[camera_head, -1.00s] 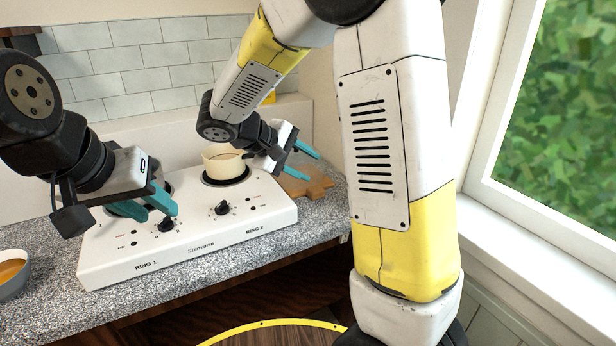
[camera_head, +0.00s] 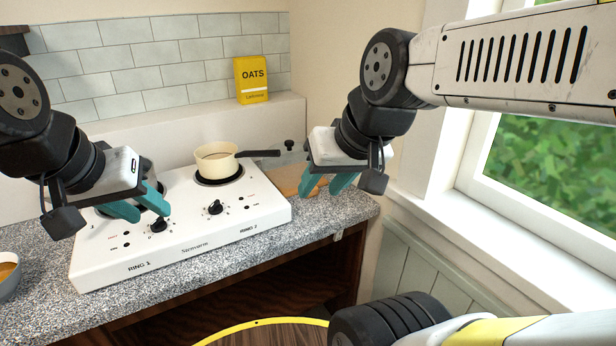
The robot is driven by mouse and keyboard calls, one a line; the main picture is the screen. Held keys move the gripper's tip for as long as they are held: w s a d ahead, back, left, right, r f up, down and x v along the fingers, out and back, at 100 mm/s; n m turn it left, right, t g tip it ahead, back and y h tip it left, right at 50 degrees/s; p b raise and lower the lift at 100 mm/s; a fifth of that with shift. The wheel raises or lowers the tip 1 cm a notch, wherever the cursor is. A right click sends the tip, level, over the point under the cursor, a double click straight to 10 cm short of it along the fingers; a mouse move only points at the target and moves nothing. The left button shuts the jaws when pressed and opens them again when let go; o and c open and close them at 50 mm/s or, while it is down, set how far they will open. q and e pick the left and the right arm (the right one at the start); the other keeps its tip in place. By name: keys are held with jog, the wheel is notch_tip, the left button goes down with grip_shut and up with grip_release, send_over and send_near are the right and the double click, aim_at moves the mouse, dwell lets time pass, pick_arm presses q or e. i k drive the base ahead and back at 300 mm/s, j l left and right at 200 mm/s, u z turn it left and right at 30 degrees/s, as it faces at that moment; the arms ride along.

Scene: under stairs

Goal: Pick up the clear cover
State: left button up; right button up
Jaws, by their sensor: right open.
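What looks like the clear cover (camera_head: 285,160), a see-through lid with a small black knob, is at the counter's right back, behind the hob's right end. It is by a wooden board (camera_head: 287,187), and its edge is hard to make out. My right gripper (camera_head: 323,188) is open and empty, fingers pointing down, just right of and in front of the cover, over the board's right side. It partly hides the board. My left gripper (camera_head: 140,208) is open and empty above the hob's left ring, its teal fingers apart.
A white two-ring hob (camera_head: 195,245) fills the middle of the counter. A cream saucepan (camera_head: 213,162) stands on its right ring, its dark handle reaching right towards the cover. A yellow oats box (camera_head: 251,80) stands on the back ledge. A bowl (camera_head: 8,275) is at left.

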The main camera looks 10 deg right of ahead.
aim_at(286, 171)
jog(key=u, duration=1.75)
jog(key=z, duration=2.1)
jog(key=i+l+u, duration=0.5)
